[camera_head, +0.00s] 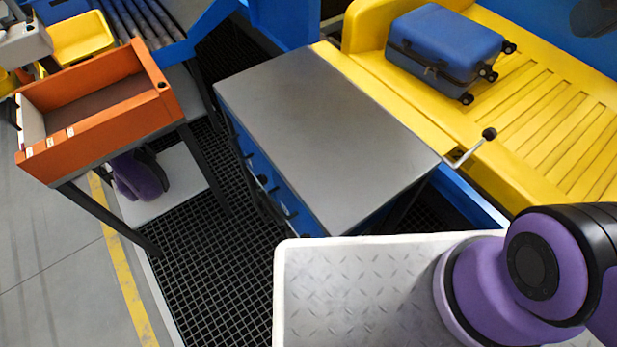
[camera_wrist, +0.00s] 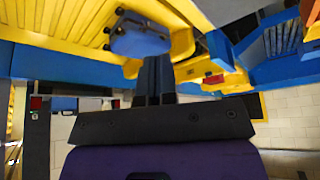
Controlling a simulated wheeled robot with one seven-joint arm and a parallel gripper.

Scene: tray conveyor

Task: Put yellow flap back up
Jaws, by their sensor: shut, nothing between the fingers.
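A long yellow panel (camera_head: 385,100), which looks like the flap, lies low along the near side of the yellow tray (camera_head: 545,125), beside the steel tabletop. A crank-like lever (camera_head: 470,150) with a black knob sits at its near end. A blue suitcase (camera_head: 445,40) lies on the tray near the raised yellow corner rim (camera_head: 372,25). My gripper (camera_wrist: 160,62) shows only in the wrist view, with its dark fingers together and nothing between them. Beyond the fingertips are the suitcase (camera_wrist: 138,38) and yellow tray rims. I cannot tell whether the fingers touch anything.
A steel-topped blue table (camera_head: 325,130) stands bare beside the tray. An orange bin (camera_head: 110,120) on a dark stand is at left, near a roller conveyor (camera_head: 150,20). A pale tread-plate deck (camera_head: 350,285) is in front. Black grating covers the floor between.

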